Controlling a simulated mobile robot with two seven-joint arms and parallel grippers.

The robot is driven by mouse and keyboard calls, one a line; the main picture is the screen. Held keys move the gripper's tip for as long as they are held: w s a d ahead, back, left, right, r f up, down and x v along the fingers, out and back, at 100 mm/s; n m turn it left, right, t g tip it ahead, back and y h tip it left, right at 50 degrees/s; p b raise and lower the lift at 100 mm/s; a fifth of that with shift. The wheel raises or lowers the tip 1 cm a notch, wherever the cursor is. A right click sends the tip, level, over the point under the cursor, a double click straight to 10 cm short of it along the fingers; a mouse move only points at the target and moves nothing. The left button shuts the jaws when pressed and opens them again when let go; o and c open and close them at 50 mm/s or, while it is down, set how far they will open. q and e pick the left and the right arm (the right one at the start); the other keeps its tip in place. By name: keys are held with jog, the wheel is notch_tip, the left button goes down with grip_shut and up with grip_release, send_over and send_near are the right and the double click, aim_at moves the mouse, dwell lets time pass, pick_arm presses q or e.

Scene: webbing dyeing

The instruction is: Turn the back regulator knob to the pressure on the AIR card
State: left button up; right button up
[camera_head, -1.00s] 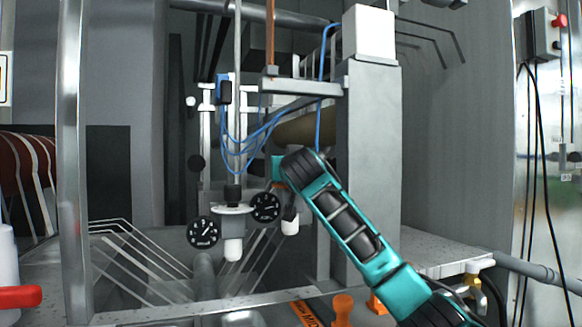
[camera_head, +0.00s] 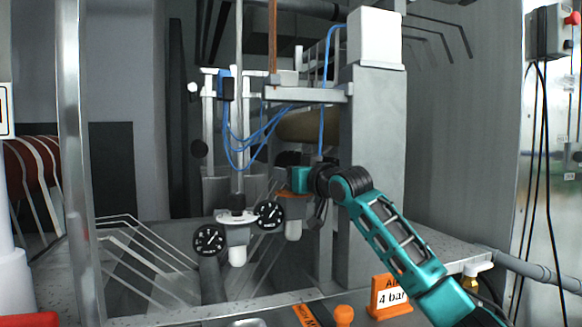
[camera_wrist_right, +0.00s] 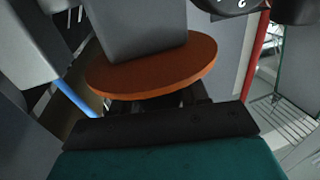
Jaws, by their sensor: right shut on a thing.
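The back regulator's orange disc (camera_head: 292,194) shows behind the front regulator (camera_head: 238,217). Its white bowl (camera_head: 293,228) hangs below, and a black gauge (camera_head: 270,214) is at its side. My right gripper (camera_head: 283,186) is at the top of the back regulator, shut on its knob, which the gripper hides. In the right wrist view the orange disc (camera_wrist_right: 150,68) lies just beyond my dark fingers, with the grey regulator body (camera_wrist_right: 133,30) past it. The AIR card (camera_head: 391,297) reads "4 bar", partly covered by my right arm. The gauge's reading is too small to tell. My left gripper is out of view.
The front regulator has its own gauge (camera_head: 210,240) close by on the left. Blue hoses (camera_head: 240,150) hang above both regulators. A grey column (camera_head: 372,170) stands right of my gripper. An orange peg (camera_head: 344,316) and another orange card (camera_head: 306,315) are at the front.

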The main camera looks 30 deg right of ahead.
dwell(0.4)
jog(key=o, duration=1)
jog(key=shift+c, duration=0.2)
notch_tip(320, 180, up, 20)
jog(key=p, duration=0.2)
jog(key=shift+f, duration=0.1)
